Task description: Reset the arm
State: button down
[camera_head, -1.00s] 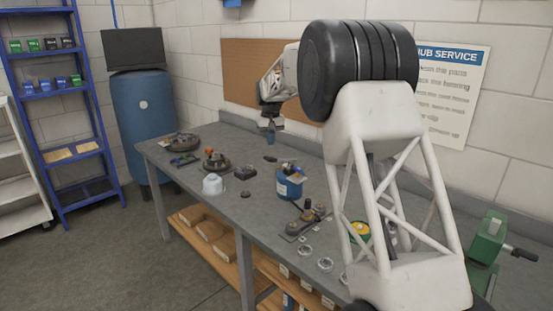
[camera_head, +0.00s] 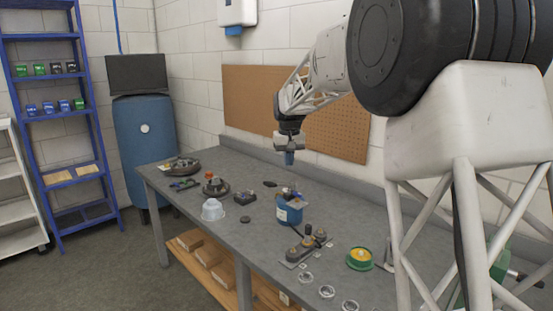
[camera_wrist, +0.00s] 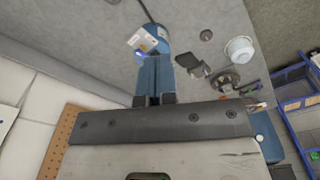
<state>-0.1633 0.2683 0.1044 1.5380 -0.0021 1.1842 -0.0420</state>
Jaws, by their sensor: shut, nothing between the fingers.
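My gripper (camera_head: 289,158) hangs from my white lattice arm in the head view, fingers pointing down. It is above the far side of the grey workbench (camera_head: 178,217), in front of the brown pegboard. It is shut and empty. In the wrist view its blue fingers (camera_wrist: 150,76) lie together over the bench top. It touches nothing that I can see. My upper arm fills the right side of the head view and hides part of the bench there.
A blue canister (camera_head: 288,213), a translucent white dome (camera_head: 212,210), a metal fixture (camera_head: 303,246) and a green-and-yellow round item (camera_head: 360,259) stand on the bench. A blue tank (camera_head: 146,150) and a blue shelf rack (camera_head: 53,130) stand at the left. Air around the gripper looks clear.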

jog(key=s+d+r, duration=0.1)
jog(key=s+d, duration=0.2)
jog(key=s, duration=0.7)
jog(key=s+d+r+m+t, duration=0.1)
jog(key=s+d, duration=0.3)
jog(key=s, duration=0.6)
jog(key=s+d+r, duration=0.1)
jog(key=s+d, duration=0.2)
jog(key=s, duration=0.7)
jog(key=s+d+f, duration=0.1)
jog(key=s+f, duration=0.2)
jog(key=s, duration=0.5)
jog(key=s+d+f+m, duration=0.1)
jog(key=s+d+f, duration=0.1)
jog(key=s, duration=0.7)
jog(key=s+d+f+t, duration=0.1)
jog(key=s+f, duration=0.4)
jog(key=s, duration=0.4)
jog(key=shift+s+d+m, duration=0.25)
jog(key=shift+m, duration=0.05)
